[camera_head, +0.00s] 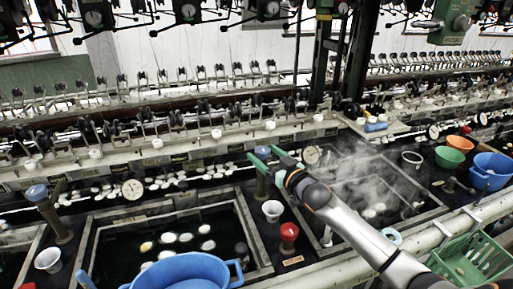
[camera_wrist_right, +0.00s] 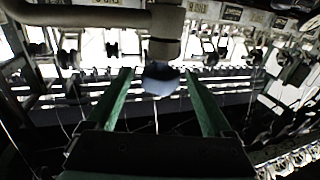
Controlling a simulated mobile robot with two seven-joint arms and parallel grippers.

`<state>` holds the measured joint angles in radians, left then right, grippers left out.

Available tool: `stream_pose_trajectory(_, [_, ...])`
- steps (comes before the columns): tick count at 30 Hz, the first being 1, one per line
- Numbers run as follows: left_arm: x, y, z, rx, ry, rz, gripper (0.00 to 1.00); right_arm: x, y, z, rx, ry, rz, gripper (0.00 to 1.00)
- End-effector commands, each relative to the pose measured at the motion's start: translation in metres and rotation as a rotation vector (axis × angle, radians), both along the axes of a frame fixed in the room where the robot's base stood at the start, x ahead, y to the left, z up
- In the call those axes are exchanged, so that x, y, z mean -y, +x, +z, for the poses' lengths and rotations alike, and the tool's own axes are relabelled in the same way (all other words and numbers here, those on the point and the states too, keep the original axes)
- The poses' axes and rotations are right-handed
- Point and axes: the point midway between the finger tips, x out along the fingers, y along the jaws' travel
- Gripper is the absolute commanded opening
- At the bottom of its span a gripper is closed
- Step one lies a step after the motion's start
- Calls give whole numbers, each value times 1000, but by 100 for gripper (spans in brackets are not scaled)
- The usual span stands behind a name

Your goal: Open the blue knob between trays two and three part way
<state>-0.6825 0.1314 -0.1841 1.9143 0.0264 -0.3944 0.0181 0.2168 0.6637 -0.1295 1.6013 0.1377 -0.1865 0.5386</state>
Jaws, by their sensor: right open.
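The blue knob (camera_head: 263,153) tops a dark upright post between two dark water trays. The tray on the left (camera_head: 254,237) holds several white cocoons, and the tray on the right (camera_head: 432,208) is steaming. My right gripper (camera_head: 268,157) is at the knob's height with its green fingers apart. In the right wrist view the knob (camera_wrist_right: 161,78) shows between the two open fingertips (camera_wrist_right: 158,80), with a gap on each side. I see no grip on it. How far the knob is turned I cannot tell. My left gripper is not recognisable in view.
Another blue knob (camera_head: 37,193) is at far left. A blue basin (camera_head: 186,273) is at the front. A row of metal fittings and a rail run behind.

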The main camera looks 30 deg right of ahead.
Motion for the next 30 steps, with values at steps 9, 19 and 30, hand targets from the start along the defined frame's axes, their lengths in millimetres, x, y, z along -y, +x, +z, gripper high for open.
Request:
stream_pose_trajectory(9, [0,1,1,2,0,-1,50,-1,38,0,1,2,0,86])
stream_pose_trajectory(19, [0,2,2,3,0,-1,50,-1,46,0,0,1,0,86])
stream_pose_trajectory(30, [0,2,2,4,0,0,50,-1,46,0,0,1,0,60])
